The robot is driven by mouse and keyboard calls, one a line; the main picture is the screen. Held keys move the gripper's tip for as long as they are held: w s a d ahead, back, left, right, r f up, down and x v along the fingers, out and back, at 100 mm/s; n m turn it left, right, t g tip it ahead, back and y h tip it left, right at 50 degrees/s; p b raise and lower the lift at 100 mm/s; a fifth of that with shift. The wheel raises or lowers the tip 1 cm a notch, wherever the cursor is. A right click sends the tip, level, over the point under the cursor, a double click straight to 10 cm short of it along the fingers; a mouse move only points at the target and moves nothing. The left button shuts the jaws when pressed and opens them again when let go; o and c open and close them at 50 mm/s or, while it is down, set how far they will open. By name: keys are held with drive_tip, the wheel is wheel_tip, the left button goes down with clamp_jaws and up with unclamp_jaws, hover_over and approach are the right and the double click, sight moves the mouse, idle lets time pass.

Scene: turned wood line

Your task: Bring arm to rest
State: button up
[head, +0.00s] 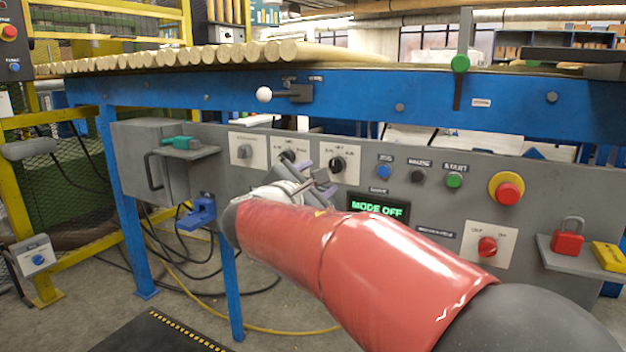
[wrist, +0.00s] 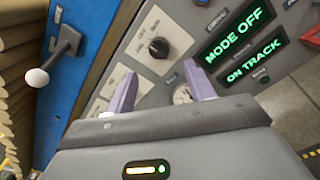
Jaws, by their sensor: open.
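My red arm reaches in from the lower right of the head view to the grey control panel (head: 390,150). My gripper (head: 318,178) is in front of the panel, just below a black selector knob (head: 338,163) on a white plate. In the wrist view my gripper (wrist: 160,72) has its two purple fingers apart, with nothing held between them. The black knob (wrist: 158,47) shows beyond the fingertips. A small round pale fitting (wrist: 182,95) shows beyond the gap, partly hidden. My gripper hides part of the panel in the head view.
A display (head: 378,208) reads "MODE OFF". A red emergency button (head: 507,193), a red switch (head: 487,246) and a shelf with a red padlock (head: 567,238) are to the right. A white-balled lever (head: 264,94) sticks out above. A grey box (head: 152,160) stands left.

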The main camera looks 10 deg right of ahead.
drive_tip(key=s+d+f+m+g+y+p, duration=0.1)
drive_tip(key=s+d+f+m+g+p, duration=0.15)
drive_tip(key=s+d+m+g, duration=0.4)
drive_tip(key=s+d+f+m+g+y+p, duration=0.1)
drive_tip(key=s+d+f+m+y+p, duration=0.2)
drive_tip(key=s, duration=0.6)
drive_tip(key=s+a+f+m+y+p, duration=0.2)
drive_tip(key=s+m, duration=0.3)
drive_tip(key=s, duration=0.3)
drive_tip(key=s+a+f+m+g+y+p, duration=0.1)
drive_tip(key=s+a+f+m+y+p, duration=0.1)
drive_tip(key=s+m+y+p, duration=0.2)
drive_tip(key=s+m, duration=0.2)
drive_tip(key=s, duration=0.1)
drive_tip(key=shift+s+a+f+y, duration=0.3)
drive_tip(key=shift+s+a+f, duration=0.05)
drive_tip(key=shift+s, duration=0.05)
drive_tip(key=shift+m+g, duration=0.25)
